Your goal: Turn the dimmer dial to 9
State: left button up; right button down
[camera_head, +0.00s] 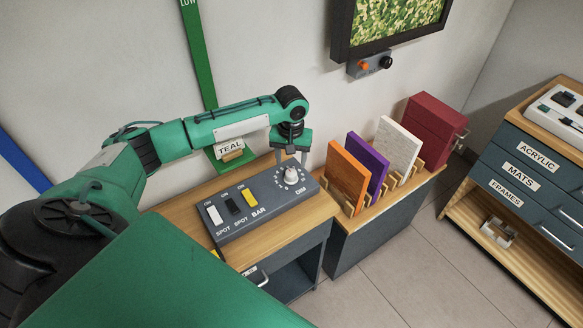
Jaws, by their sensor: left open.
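The dimmer dial (291,175) is a white round knob at the right end of a dark grey switch box (262,229), marked DIM, with a ring of small marks around it. The marks and the pointer are too small to read. The box lies on a wooden cabinet top. My left gripper (291,157) points down right at the dial, its two grey fingers apart just above or around the knob. I cannot tell whether they touch it. My right gripper is not in view.
Three switches, white (215,215), black (234,204) and yellow (250,197), stand left of the dial. Orange (347,174), purple and white panels stand in a wooden rack to the right.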

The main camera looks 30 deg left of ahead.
aim_at(291, 172)
pick_arm(q)
notch_tip(291, 172, down, 4)
jog(key=shift+f, duration=0.1)
jog(key=shift+f+p, duration=0.3)
jog(key=shift+f, duration=0.35)
jog(key=c, duration=1)
jog(key=shift+o, duration=0.2)
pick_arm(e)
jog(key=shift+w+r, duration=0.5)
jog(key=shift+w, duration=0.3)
